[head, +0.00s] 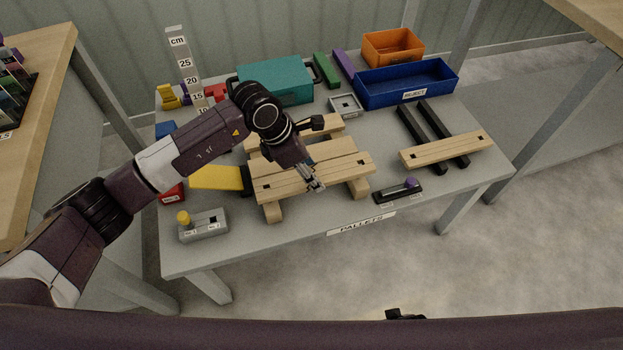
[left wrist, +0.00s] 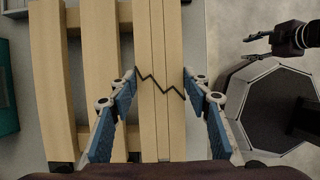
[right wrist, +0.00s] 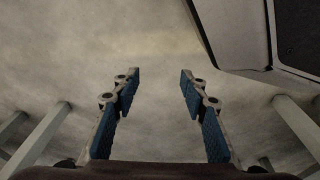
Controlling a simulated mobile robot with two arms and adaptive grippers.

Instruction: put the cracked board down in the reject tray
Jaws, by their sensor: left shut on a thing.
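The cracked board (head: 345,170) is a light wooden board with dark square marks, at the front of the pallet (head: 272,211). A dark zigzag crack runs across the cracked board (left wrist: 160,115) in the left wrist view. My left gripper (head: 317,186) is shut on its middle, one finger at each long edge; the left gripper (left wrist: 160,72) straddles the crack. I cannot tell whether the board touches the pallet's bearers. The reject tray (head: 408,93) is blue, labelled and looks empty, at the back right. My right gripper (right wrist: 160,80) is open and empty over the floor.
Another wooden board (head: 445,150) lies across two black rails at the right. An orange bin (head: 392,46) stands behind the reject tray, and a teal case (head: 277,80) at the back. A small grey square tray (head: 346,105) sits between pallet and reject tray.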

